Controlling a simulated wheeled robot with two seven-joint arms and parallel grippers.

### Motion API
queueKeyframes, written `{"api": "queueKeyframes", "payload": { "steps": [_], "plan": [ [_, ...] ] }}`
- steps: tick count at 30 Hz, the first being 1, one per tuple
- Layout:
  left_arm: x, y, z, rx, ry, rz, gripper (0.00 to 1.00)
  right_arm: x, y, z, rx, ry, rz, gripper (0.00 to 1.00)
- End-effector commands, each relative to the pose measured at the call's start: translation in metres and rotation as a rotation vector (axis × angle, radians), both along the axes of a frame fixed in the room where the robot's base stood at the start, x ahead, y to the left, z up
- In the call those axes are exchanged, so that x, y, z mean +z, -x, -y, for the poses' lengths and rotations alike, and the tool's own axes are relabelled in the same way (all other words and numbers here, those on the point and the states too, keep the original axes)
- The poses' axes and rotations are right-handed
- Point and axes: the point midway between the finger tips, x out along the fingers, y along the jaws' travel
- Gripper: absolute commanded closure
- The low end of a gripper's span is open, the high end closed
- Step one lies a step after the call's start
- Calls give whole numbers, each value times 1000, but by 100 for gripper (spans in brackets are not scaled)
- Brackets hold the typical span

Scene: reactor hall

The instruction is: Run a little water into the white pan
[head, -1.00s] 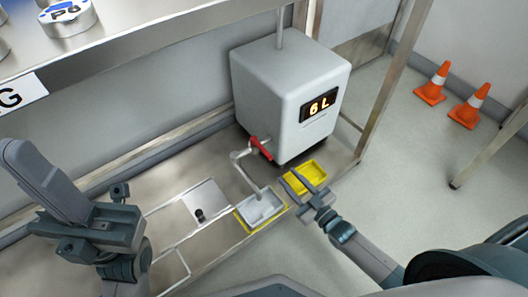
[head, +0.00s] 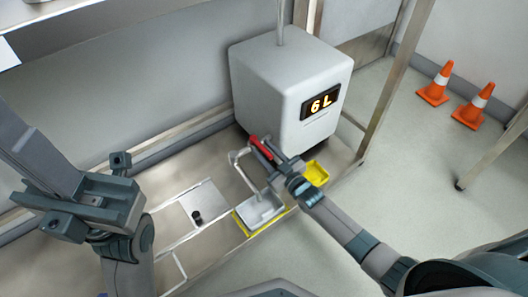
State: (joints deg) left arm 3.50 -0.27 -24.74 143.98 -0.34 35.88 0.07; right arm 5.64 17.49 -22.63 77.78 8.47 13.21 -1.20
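The white pan (head: 262,211) sits on a yellow-edged spot on the metal bench, below the end of a bent spout (head: 243,170). The spout comes from a grey tank (head: 285,85) with a lit "6 L" display (head: 322,102). A red tap handle (head: 261,148) is at the tank's lower front. My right gripper (head: 268,150) is at this handle, its fingers apart; whether they touch it is unclear. The pan's inside shows no clear water. My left gripper (head: 89,194) is raised at the left, fingers apart and empty, away from the pan.
A yellow tray (head: 316,173) lies right of the pan, partly hidden by my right gripper. A plate with a black knob (head: 197,216) lies left of the pan. A shelf (head: 90,20) runs above. Orange cones (head: 436,86) stand on the floor at right.

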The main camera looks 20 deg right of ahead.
Motion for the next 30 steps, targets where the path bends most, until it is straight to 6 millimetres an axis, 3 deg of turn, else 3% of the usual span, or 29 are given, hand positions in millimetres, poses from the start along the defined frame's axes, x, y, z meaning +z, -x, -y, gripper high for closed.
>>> {"api": "queueKeyframes", "payload": {
  "steps": [9, 10, 14, 30],
  "plan": [
    [3, 0, 0, -1, 9, 10, 100, 0, -2, -1, 0, 0, -1, 68],
    [3, 0, 0, 0, 9, 9, 100, 0, -2, -1, 0, 0, -1, 70],
    [2, 0, 0, 2, 6, 7, 100, 0, -2, -1, 0, 0, -1, 100],
    [3, 0, -9, 32, -4, -13, 100, 4, -1, -7, -84, -8, 2, 100]
  ]
}}
